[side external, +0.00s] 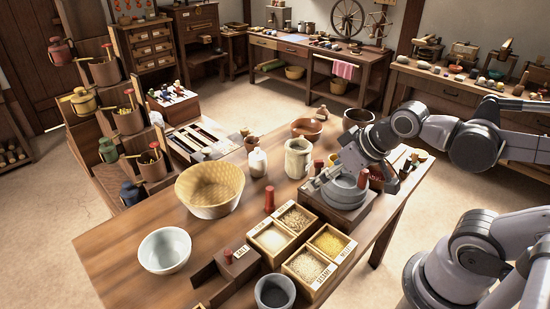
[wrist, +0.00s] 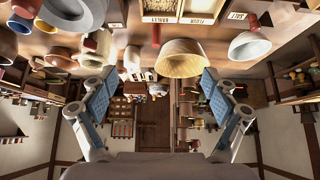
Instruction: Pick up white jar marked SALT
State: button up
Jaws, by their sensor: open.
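A small white lidded jar (side external: 257,162) stands on the table near the basket; any marking on it is too small to read. It also shows in the wrist view (wrist: 132,60). A larger cream jar (side external: 298,158) stands to its right. A SALT label (side external: 241,253) shows on a dark wooden box (side external: 226,272) at the table's front. The label also shows in the wrist view (wrist: 237,15). My gripper (side external: 358,163) is to the right of both jars, near the grey round millstone (side external: 344,190). In the wrist view its two fingers (wrist: 158,100) are wide apart with nothing between them.
A woven basket (side external: 210,188) and a white bowl (side external: 164,250) stand left on the table. Divided wooden trays of grain (side external: 297,218) lie in front of the jars. Bare tabletop (side external: 120,232) shows at left.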

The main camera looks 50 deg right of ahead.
jog(key=w+d+r+n+g+h, duration=0.15)
jog(key=w+r+n, duration=0.35)
jog(key=w, duration=0.5)
jog(key=n+g+h, duration=0.3)
jog(key=n+g, duration=0.1)
jog(key=n, duration=1.4)
send_over(256, 153)
jog(key=a, duration=0.3)
notch_tip(256, 153, down, 16)
jog(key=x, duration=0.4)
jog(key=shift+s+d, duration=0.1)
jog(key=shift+d, duration=0.05)
jog(key=shift+s+x, duration=0.2)
jog(key=shift+x, duration=1.25)
jog(key=shift+s+x, duration=0.2)
jog(key=shift+x, duration=1.2)
jog(key=c, duration=1.6)
